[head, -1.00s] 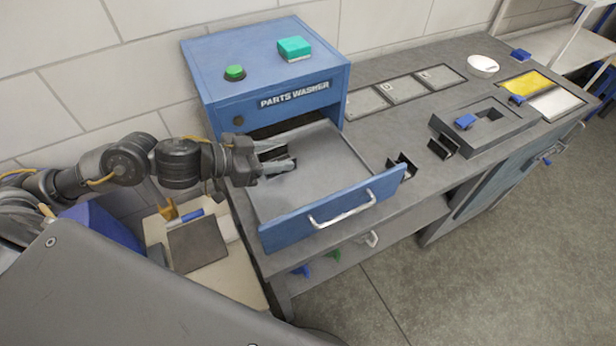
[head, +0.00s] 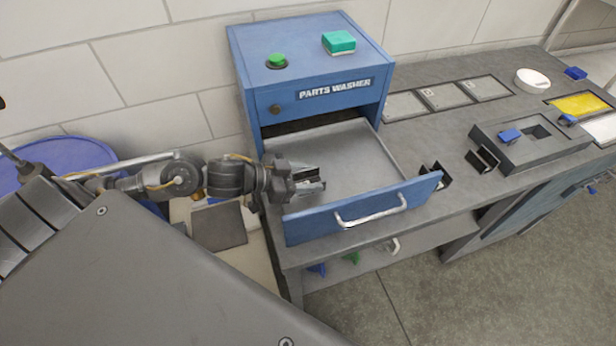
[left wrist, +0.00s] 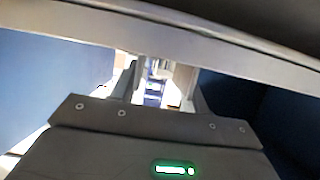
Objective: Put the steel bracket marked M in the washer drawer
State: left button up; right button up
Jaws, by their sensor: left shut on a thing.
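The washer drawer (head: 372,183) is pulled out from the blue parts washer (head: 262,92). Its grey tray looks empty apart from what my gripper holds over it. My left gripper (head: 310,182) reaches over the drawer's left side, behind the blue front panel. It is shut on a small shiny grey piece that looks like the steel bracket (head: 307,173); no M mark is readable. I cannot tell whether the piece touches the tray. The left wrist view shows the gripper's fingers (left wrist: 155,85) with a pale bar across the top. My right gripper is not in view.
A green button (head: 277,61) and a teal block (head: 339,42) are on top of the washer. Black holders (head: 484,160) and a dark fixture with a blue block (head: 510,135) stand on the counter to the right. A shelf runs beneath.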

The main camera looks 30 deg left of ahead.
pick_arm(q)
jog(key=o, duration=0.8)
jog(key=shift+f, duration=0.1)
jog(key=o, duration=0.4)
jog(key=shift+r, duration=0.25)
jog(key=shift+p+v, duration=4.05)
jog(key=shift+v, duration=1.95)
jog(key=shift+f, duration=0.1)
